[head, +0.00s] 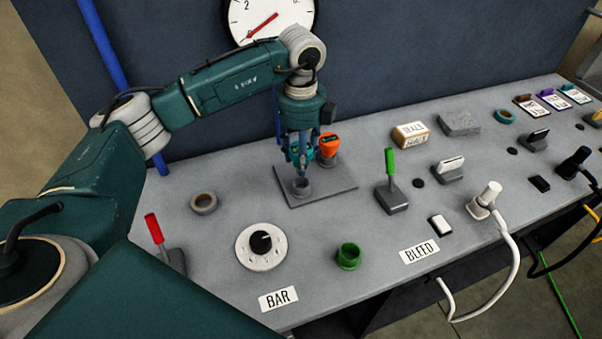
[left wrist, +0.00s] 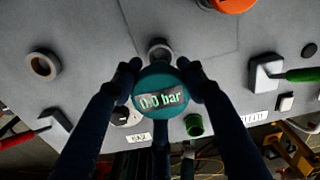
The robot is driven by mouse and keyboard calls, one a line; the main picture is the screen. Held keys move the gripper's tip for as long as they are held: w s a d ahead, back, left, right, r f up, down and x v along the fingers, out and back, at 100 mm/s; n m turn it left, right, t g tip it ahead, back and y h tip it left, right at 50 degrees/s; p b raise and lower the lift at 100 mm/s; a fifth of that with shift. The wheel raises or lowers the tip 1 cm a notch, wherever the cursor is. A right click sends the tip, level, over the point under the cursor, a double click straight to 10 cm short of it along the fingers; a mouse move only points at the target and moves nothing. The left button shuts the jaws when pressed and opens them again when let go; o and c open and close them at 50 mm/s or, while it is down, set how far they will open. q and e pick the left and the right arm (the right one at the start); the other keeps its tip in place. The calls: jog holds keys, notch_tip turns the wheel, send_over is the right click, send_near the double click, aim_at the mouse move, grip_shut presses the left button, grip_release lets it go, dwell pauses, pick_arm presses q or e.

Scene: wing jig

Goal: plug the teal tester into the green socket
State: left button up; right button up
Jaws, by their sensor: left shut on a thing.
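The teal tester (left wrist: 160,99) has a round face reading "0.0 bar" in the left wrist view. My left gripper (head: 299,162) is shut on it, with fingers on both sides of the round head. In the head view the tester (head: 295,151) is mostly hidden by the fingers. It is over a grey round holder (head: 301,188) on a grey plate; I cannot tell whether its lower end still sits in it. The green socket (head: 348,258) is an open ring nearer the bench's front edge, apart from the tester. It also shows in the left wrist view (left wrist: 194,126).
An orange tester (head: 328,146) stands close right of my left gripper on the plate (head: 330,190). A green-handled lever (head: 391,182), a dial (head: 262,247), a red lever (head: 155,231) and a grey ring (head: 204,203) stand around. The bench between plate and green socket is clear.

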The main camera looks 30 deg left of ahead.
pick_arm(q)
notch_tip(320, 180, up, 12)
jog(key=shift+r+b, duration=0.25)
jog(key=shift+b, duration=0.75)
notch_tip(320, 180, up, 4)
jog(key=p, duration=0.3)
jog(key=shift+f, duration=0.1)
